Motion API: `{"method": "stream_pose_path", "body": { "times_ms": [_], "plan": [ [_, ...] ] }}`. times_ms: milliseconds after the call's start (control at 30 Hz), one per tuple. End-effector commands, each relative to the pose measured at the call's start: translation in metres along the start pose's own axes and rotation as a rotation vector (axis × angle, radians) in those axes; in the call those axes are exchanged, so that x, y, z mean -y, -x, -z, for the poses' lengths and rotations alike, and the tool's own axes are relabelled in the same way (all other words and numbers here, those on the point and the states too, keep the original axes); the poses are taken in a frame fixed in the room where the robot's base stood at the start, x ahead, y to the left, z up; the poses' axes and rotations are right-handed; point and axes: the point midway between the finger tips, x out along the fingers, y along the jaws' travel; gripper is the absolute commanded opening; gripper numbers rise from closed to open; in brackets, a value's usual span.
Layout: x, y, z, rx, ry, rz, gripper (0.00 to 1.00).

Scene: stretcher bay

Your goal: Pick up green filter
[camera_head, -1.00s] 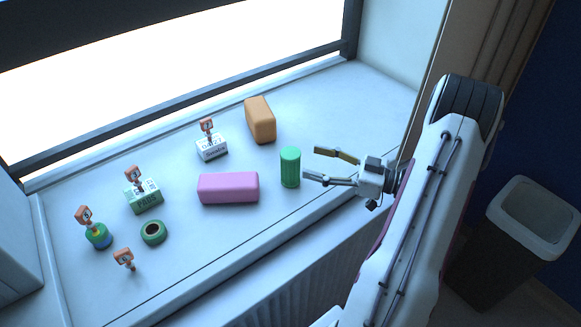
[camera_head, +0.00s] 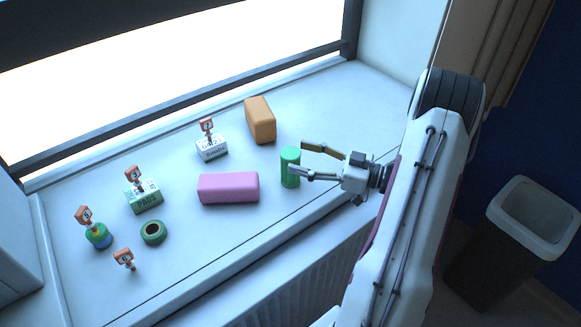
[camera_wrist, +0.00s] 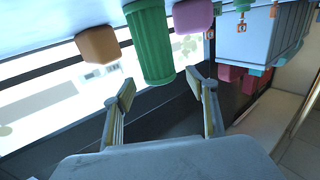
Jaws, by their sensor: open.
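The green filter (camera_head: 289,168) is an upright ribbed cylinder on the white window sill, right of the pink block. In the wrist view, the green filter (camera_wrist: 151,42) appears just beyond and between the spread fingers. My gripper (camera_head: 303,159) is open and empty, with its fingertips at the right side of the filter. One finger shows behind the filter's right edge and the other in front of it. The open fingers also show in the wrist view (camera_wrist: 160,97). I cannot tell whether either finger touches the filter.
A pink block (camera_head: 228,188) lies left of the filter, and an orange block (camera_head: 260,120) stands behind. Farther left are a white box (camera_head: 212,148), a green-and-white box (camera_head: 144,197), a green ring (camera_head: 153,232) and small orange tags. A bin (camera_head: 530,215) stands at right.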

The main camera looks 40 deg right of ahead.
Motion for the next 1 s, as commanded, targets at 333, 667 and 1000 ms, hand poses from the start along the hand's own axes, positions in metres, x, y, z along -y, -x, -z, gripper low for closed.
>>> {"method": "stream_pose_path", "body": {
  "times_ms": [333, 667, 1000],
  "plan": [
    [0.000, -0.035, 0.004, -0.001, 0.000, 0.002, 0.57],
    [0.000, -0.040, 0.004, 0.000, 0.000, 0.001, 0.57],
    [0.000, -0.040, 0.004, 0.000, 0.000, 0.001, 0.47]
  ]
}}
